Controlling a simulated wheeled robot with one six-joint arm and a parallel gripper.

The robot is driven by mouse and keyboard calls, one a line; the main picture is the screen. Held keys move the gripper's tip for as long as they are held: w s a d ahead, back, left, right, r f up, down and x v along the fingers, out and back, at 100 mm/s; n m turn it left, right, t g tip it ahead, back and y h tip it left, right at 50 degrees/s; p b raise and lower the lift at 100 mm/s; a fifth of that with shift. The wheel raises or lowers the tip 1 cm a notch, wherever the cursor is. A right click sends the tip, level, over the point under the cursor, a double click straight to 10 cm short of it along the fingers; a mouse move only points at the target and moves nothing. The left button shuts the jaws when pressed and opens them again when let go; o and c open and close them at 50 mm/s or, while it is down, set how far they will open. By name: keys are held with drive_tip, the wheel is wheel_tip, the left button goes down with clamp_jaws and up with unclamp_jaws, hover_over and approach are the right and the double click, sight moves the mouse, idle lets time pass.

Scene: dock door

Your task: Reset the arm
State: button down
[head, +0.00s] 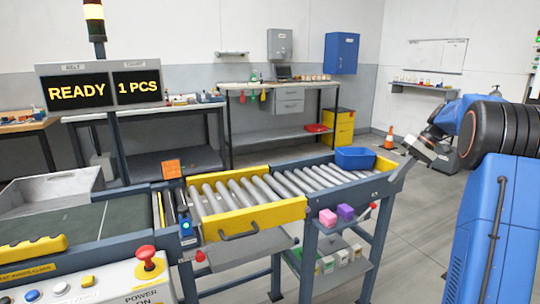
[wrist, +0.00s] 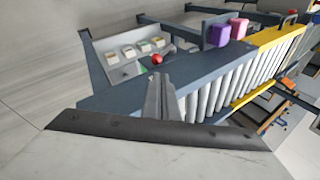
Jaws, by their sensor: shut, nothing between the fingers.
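My gripper (head: 418,149) hangs at the end of my blue and black arm, at the right of the head view. It is in the air beyond the right end of the roller conveyor (head: 235,222), apart from it. In the wrist view the grey fingers of my gripper (wrist: 162,84) are together with nothing between them. Behind them the conveyor's side and rollers (wrist: 215,92) run off to the upper right.
A blue bin (head: 355,158) sits at the conveyor's right end. A pink block (head: 327,217) and a purple block (head: 345,212) are beside its front rail. A display (head: 100,90) reads READY, 1 PCS. An orange cone (head: 389,138) stands behind.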

drive_tip(key=s+a+r+t+h, duration=0.1)
drive_tip(key=s+a+r+h, duration=0.1)
drive_tip(key=s+a, duration=0.85)
drive_tip(key=s+a+r+h, duration=0.2)
drive_tip(key=s+a, duration=0.7)
drive_tip(key=s, duration=0.2)
drive_tip(key=s+a+f+t, duration=0.1)
drive_tip(key=s+a+f, duration=0.1)
drive_tip(key=s, duration=0.5)
drive_tip(key=s+a+f+t+h, duration=0.1)
drive_tip(key=s+a+f, duration=0.1)
drive_tip(key=s+f, duration=0.3)
drive_tip(key=s+a+f+t+h, duration=0.1)
drive_tip(key=s+f, duration=0.3)
drive_tip(key=s, duration=0.6)
drive_tip(key=shift+a, duration=0.5)
drive_tip(key=shift+a, duration=0.1)
